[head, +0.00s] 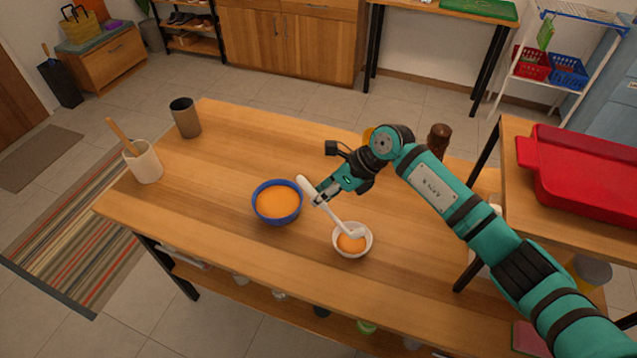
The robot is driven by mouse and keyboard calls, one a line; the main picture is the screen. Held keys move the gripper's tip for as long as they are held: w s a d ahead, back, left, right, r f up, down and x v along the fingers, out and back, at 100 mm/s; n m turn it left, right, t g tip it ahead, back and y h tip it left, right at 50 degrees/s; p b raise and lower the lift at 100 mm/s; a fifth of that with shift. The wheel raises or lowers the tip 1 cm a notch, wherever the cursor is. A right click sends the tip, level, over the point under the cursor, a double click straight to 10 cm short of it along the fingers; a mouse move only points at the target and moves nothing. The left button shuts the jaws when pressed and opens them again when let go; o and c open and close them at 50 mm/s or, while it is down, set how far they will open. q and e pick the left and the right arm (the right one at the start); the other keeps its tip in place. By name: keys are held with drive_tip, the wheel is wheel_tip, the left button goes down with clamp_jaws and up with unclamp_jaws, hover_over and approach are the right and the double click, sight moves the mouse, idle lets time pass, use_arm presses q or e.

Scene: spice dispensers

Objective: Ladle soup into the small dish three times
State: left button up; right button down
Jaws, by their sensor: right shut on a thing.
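A blue bowl (277,218) of orange soup stands on the wooden table. The small white dish (352,252) stands to its right and nearer to me, with orange soup in it. My right gripper (318,198) is shut on the handle of a white ladle (340,219), above the table between bowl and dish. The ladle slants down to the right, and its head is over or in the small dish; I cannot tell whether it touches the soup. My left gripper is not in view.
A white crock (143,162) with a wooden utensil and a dark cup (185,118) stand at the table's left. A brown mill (437,141) stands behind my right arm. A red tray (585,175) lies on the right-hand table (520,130). The front left tabletop is clear.

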drive_tip(key=shift+s+d+r+n+t+y, duration=0.15)
drive_tip(key=shift+s+d+r+t+y, duration=0.15)
drive_tip(key=shift+s+t, duration=0.2)
drive_tip(key=shift+s+d+r+n+t+y, duration=0.2)
drive_tip(key=shift+s+d+t+y, duration=0.1)
drive_tip(key=shift+s+t, duration=0.15)
use_arm(q)
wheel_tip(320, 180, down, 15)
drive_tip(key=b, duration=1.6)
use_arm(e)
drive_tip(key=s+d+n+t+y, duration=0.3)
drive_tip(key=s+d+t+y, duration=0.15)
drive_tip(key=s, duration=0.25)
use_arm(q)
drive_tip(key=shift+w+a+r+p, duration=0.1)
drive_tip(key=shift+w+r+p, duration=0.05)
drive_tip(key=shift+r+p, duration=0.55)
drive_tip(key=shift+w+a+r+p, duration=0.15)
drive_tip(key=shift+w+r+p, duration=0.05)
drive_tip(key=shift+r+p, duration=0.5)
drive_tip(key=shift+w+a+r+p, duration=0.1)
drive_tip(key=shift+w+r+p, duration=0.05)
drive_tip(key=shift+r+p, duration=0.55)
use_arm(e)
wheel_tip(320, 180, up, 6)
drive_tip(key=shift+a+t+y, duration=0.3)
drive_tip(key=shift+t+y, duration=0.1)
drive_tip(key=shift+y, duration=0.05)
